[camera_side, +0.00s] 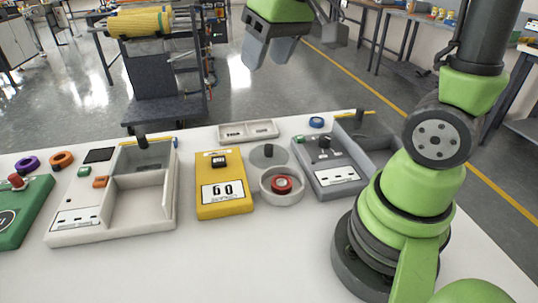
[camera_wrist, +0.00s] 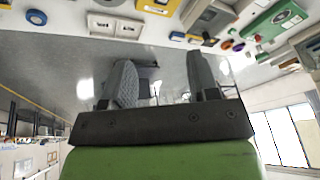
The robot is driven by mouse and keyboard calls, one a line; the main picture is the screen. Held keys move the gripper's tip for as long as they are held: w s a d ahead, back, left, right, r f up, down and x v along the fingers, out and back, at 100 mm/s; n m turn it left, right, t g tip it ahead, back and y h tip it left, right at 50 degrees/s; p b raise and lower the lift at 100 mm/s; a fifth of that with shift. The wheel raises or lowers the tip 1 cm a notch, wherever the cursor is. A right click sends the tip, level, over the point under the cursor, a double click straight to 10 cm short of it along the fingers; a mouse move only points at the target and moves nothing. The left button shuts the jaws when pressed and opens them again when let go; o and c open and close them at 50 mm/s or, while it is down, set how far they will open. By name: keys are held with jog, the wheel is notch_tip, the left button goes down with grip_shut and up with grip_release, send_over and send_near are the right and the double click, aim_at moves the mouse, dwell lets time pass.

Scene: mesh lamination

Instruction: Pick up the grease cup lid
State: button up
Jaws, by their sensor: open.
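A flat grey disc with a small dark knob (camera_side: 268,155), which looks like the grease cup lid, lies on the white table behind the round grey grease cup (camera_side: 282,190). The cup is uncovered, with a red ring-shaped thing inside. My gripper (camera_side: 270,52) is high above and beyond the table's far edge, well away from the lid. Its two grey fingers are apart with nothing between them. In the wrist view, my gripper (camera_wrist: 163,80) also shows open and empty, with the floor behind it. I cannot make out the lid in that view.
A yellow device (camera_side: 222,200) stands left of the cup and a grey compartment box (camera_side: 335,185) stands close on its right. A white compartment box (camera_side: 75,235) and green box (camera_side: 38,212) are farther left. The table front is clear. A cart (camera_side: 165,108) stands behind.

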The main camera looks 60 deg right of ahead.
jog(key=w+d+f+g, duration=0.2)
jog(key=w+d+f, duration=0.2)
jog(key=f, duration=0.1)
jog(key=n+g, duration=0.2)
send_over(269, 145)
notch_tip(269, 145, down, 17)
jog(key=shift+r, duration=0.1)
notch_tip(269, 145, down, 6)
jog(key=shift+f, duration=0.1)
jog(key=c, duration=1)
